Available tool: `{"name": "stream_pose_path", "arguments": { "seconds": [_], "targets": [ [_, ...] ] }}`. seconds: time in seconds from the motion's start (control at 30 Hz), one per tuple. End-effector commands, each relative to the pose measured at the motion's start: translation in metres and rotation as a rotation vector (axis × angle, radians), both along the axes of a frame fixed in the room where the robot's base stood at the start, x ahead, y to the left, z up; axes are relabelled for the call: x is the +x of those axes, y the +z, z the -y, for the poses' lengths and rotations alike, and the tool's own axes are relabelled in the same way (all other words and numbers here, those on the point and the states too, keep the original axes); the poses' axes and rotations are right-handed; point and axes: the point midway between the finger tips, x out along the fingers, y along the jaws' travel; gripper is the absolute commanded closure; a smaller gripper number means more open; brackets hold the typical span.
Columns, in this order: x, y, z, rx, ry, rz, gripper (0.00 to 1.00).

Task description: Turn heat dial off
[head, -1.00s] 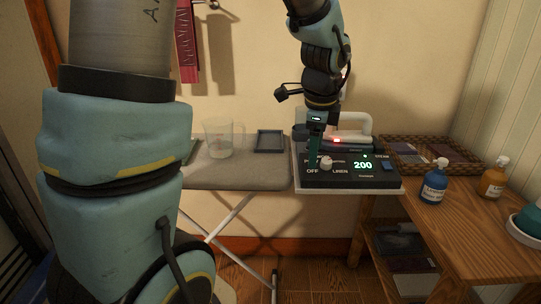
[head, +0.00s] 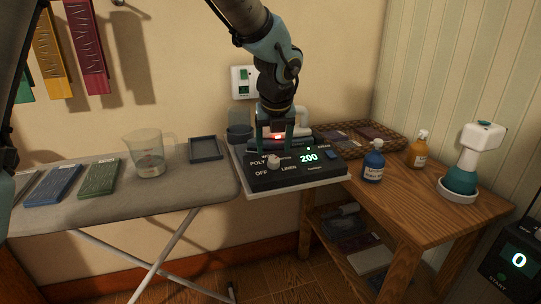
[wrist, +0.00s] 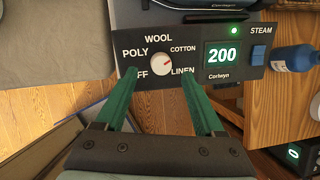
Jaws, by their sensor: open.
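The white heat dial (head: 273,162) is on the sloped black control panel (head: 318,177) of the ironing station. The display (wrist: 222,55) reads 200. My gripper (head: 274,150) is open, its green fingers pointing down at the panel. In the wrist view the fingertips (wrist: 161,76) appear either side of the dial; contact cannot be told.
A blue STEAM button (wrist: 258,54) and a lit green lamp (wrist: 234,30) are on the panel. A blue bottle (head: 373,165) and an amber bottle (head: 418,152) stand on the wooden table to the right. A measuring jug (head: 149,158) stands on the ironing board (head: 190,190).

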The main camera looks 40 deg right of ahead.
Motion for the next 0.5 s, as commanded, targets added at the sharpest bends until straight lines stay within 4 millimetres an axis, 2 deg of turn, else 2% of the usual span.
{"name": "stream_pose_path", "arguments": {
  "seconds": [0.2, 0.5],
  "targets": [
    [0.01, -0.03, 0.007, 0.0, 0.002, -0.001, 0.3],
    [0.014, -0.041, 0.01, -0.002, 0.002, 0.0, 0.3]
  ]
}}
